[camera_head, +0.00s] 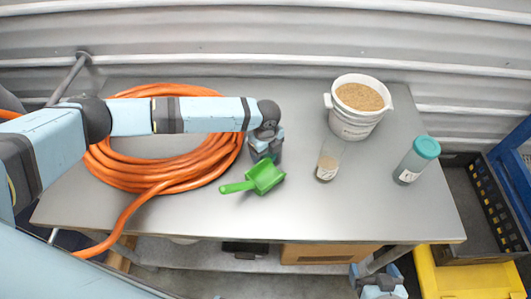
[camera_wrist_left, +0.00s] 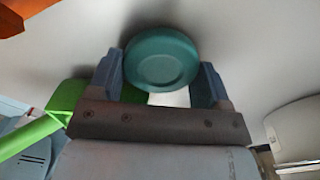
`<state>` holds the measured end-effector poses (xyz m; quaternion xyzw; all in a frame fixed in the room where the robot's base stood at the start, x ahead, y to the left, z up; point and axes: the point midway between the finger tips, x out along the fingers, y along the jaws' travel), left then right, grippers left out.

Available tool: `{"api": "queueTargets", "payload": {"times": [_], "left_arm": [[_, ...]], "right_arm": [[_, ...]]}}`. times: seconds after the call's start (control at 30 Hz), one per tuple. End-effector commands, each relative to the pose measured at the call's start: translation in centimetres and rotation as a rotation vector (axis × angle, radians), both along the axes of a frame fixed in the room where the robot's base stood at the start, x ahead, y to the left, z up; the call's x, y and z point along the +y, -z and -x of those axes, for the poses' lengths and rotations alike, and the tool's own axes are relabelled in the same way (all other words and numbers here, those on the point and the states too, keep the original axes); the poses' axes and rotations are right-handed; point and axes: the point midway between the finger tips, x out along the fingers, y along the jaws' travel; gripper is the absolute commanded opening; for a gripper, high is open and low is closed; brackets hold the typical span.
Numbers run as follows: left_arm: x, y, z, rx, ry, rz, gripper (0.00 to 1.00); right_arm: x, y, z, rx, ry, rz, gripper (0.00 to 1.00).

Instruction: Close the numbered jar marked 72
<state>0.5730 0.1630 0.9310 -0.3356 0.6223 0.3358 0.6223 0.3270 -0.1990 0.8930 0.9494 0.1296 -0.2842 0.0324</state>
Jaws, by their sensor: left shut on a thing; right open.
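My left gripper (camera_head: 267,157) is over the table's middle, just behind the green scoop. In the left wrist view its two fingers (camera_wrist_left: 160,85) are shut on a round teal lid (camera_wrist_left: 162,58). The head view hides this lid, and its height above the table is unclear. A clear jar without a lid (camera_head: 327,167) stands to the right of that gripper, with some tan contents and a white label. A second clear jar (camera_head: 408,168), with a teal lid (camera_head: 427,147) on it, stands further right. The label numbers are too small to read. My right gripper (camera_head: 380,287) is low, in front of the table, open.
The green scoop (camera_head: 262,177) lies on the metal table (camera_head: 300,220). A white bucket (camera_head: 352,122) of tan grain stands behind the open jar. A coiled orange hose (camera_head: 190,180) covers the table's left. The front right is clear. A dark crate (camera_head: 470,210) stands beyond the right edge.

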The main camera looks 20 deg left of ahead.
Motion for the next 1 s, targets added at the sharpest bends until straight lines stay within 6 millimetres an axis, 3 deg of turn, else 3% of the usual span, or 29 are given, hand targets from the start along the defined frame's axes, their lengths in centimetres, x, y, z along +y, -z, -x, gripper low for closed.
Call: {"api": "queueTargets", "payload": {"times": [0.27, 0.47, 0.67, 1.0], "left_arm": [[0.0, -0.1, 0.0, 0.0, 0.0, 0.0, 0.5], [0.0, -1.6, -0.1, -0.002, 0.0, 0.001, 0.5], [0.0, -5.2, -0.1, -0.004, 0.002, 0.001, 0.5], [0.0, -14.2, -0.1, -0.004, 0.001, 0.001, 0.5]], "right_arm": [[0.0, 0.0, 0.0, 0.001, 0.0, 0.0, 0.95], [0.0, 0.3, 0.0, 0.001, -0.001, 0.0, 0.95], [0.1, 0.8, 0.1, 0.003, -0.001, -0.001, 0.95], [0.4, 1.8, 0.1, 0.007, -0.006, -0.004, 0.95]]}}
